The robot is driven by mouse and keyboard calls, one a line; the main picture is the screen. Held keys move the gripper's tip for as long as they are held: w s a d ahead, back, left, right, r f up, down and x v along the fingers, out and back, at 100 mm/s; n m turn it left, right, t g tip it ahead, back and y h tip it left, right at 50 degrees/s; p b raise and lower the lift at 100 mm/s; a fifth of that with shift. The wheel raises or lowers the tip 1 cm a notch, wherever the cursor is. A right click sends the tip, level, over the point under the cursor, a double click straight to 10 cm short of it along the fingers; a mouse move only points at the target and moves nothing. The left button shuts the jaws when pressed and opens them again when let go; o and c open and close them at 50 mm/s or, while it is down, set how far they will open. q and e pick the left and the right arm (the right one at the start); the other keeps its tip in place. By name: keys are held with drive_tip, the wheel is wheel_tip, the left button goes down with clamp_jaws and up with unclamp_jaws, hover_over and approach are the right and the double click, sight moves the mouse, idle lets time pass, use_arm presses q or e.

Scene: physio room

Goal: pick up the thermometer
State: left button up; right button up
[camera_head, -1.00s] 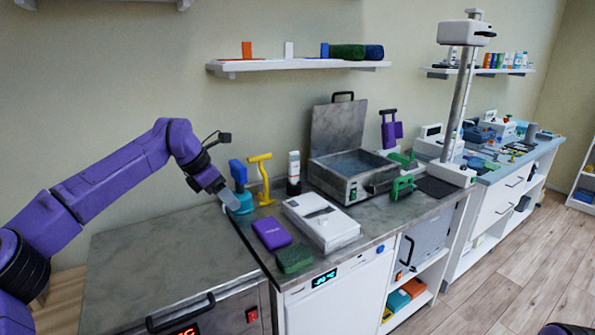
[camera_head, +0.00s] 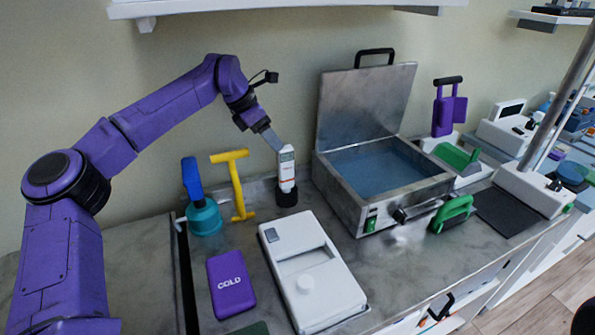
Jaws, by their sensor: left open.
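The thermometer (camera_head: 287,172) is a white upright stick with a small display and red marking. It stands in a black round holder (camera_head: 287,195) on the counter, left of the open metal bath. My left gripper (camera_head: 275,142) comes in from the upper left and is open, with its tip at the top left of the thermometer. I cannot tell whether the finger touches it or is in front of it. One finger is hidden. My right gripper is out of view.
A yellow T-handled tool (camera_head: 236,186) and a teal and blue tool (camera_head: 203,212) stand to the left. In front lie a white box-like device (camera_head: 312,275) and a purple COLD pack (camera_head: 230,283).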

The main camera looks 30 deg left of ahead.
sight(289, 158)
use_arm(q)
drive_tip(key=p+x, duration=0.1)
drive_tip(key=x, duration=0.2)
drive_tip(key=p+x, duration=0.1)
drive_tip(key=x, duration=0.1)
drive_tip(key=d+p+x, duration=0.1)
drive_tip(key=x, duration=0.2)
drive_tip(key=shift+d+f, duration=0.15)
drive_tip(key=shift+f, duration=0.15)
drive_tip(key=shift+s, duration=0.35)
drive_tip(key=shift+c, duration=0.3)
drive_tip(key=shift+w, duration=0.15)
clamp_jaws()
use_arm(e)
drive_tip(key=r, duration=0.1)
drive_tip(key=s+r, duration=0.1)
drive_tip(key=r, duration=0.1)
